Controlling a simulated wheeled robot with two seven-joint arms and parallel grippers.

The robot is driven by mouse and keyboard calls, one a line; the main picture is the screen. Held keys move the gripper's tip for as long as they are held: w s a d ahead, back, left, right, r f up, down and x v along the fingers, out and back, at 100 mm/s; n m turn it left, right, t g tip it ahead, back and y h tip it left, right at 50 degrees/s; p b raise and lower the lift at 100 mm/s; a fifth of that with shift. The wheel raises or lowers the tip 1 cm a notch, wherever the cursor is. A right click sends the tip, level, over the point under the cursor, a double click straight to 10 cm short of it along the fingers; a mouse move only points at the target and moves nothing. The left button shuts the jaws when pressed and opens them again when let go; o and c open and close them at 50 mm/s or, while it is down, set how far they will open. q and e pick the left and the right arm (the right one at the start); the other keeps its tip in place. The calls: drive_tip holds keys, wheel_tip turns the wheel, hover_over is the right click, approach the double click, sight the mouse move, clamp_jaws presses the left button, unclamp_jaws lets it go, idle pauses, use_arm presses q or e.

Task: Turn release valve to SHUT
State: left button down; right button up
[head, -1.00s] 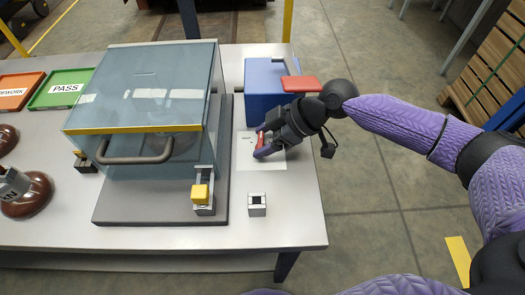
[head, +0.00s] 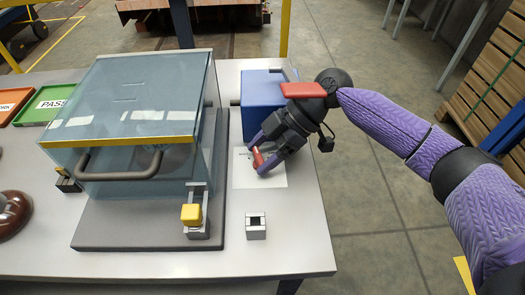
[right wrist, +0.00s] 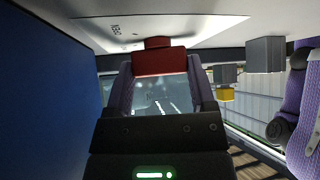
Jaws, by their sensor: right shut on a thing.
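The red release valve handle (head: 258,158) stands over a white marked plate (head: 271,181) on the table, in front of the blue box. My right gripper (head: 261,156) is shut on the handle, with one finger on either side. In the right wrist view the red handle (right wrist: 158,62) lies between the fingertips, close to the white plate (right wrist: 200,28). The gripper and handle hide part of the plate. My left gripper is not in view.
A blue box (head: 262,92) stands just behind the right gripper. A glass chamber (head: 130,100) with a front handle stands to the left on a grey base. A yellow-topped latch (head: 191,214) and a small grey socket block (head: 256,227) are nearer the front edge.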

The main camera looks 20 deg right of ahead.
drive_tip(key=o, duration=1.2)
